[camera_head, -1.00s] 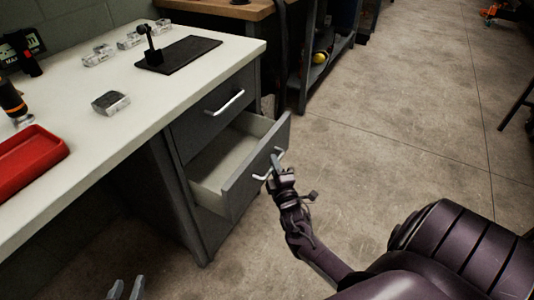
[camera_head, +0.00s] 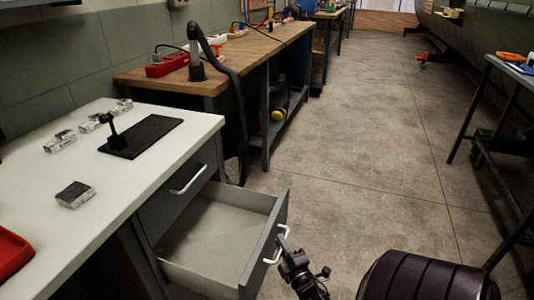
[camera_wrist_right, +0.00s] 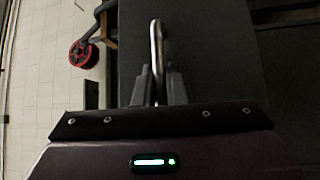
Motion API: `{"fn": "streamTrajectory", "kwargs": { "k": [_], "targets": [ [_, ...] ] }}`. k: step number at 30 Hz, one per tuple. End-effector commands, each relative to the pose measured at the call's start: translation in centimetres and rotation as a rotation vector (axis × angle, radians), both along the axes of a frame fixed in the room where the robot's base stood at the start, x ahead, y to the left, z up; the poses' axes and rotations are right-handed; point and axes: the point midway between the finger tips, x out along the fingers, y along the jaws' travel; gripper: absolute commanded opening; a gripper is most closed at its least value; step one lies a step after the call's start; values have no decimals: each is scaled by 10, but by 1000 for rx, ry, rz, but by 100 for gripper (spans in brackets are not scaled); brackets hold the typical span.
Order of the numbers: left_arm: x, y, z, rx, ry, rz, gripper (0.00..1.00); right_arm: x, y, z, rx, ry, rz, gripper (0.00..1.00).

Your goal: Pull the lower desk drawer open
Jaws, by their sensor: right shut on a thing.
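The lower desk drawer (camera_head: 213,235) stands well out from the grey desk, and its pale inside looks empty. Its white bar handle (camera_head: 271,256) is on the drawer front. My right gripper (camera_head: 283,243) is at the handle, shut on it. In the right wrist view the two fingers (camera_wrist_right: 157,85) close around the handle bar (camera_wrist_right: 157,45), with the dark drawer front (camera_wrist_right: 210,60) behind. The upper drawer (camera_head: 178,188) is closed. My left gripper is not in the head view.
The white desk top (camera_head: 110,190) holds a black stand (camera_head: 140,137), several clear blocks (camera_head: 75,194) and a red tray (camera_head: 12,252). A wooden workbench (camera_head: 235,60) stands beyond. The floor (camera_head: 360,150) right of the drawer is clear.

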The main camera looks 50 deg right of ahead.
Motion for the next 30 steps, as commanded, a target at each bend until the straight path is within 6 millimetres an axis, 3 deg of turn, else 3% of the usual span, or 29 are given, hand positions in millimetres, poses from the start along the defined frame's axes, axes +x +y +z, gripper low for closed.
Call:
{"fn": "streamTrajectory", "kwargs": {
  "k": [7, 21, 22, 26, 30],
  "targets": [
    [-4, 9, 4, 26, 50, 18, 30, -23, -9, 0, 2, 1, 0, 0],
    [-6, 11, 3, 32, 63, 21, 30, -27, -10, -1, 2, 0, 0, 0],
    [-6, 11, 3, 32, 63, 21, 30, -27, -10, -1, 2, 0, 0, 12],
    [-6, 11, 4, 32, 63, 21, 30, -27, -11, -1, 2, 0, 0, 29],
    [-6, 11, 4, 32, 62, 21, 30, -27, -11, -1, 2, -1, 0, 32]
  ]
}}
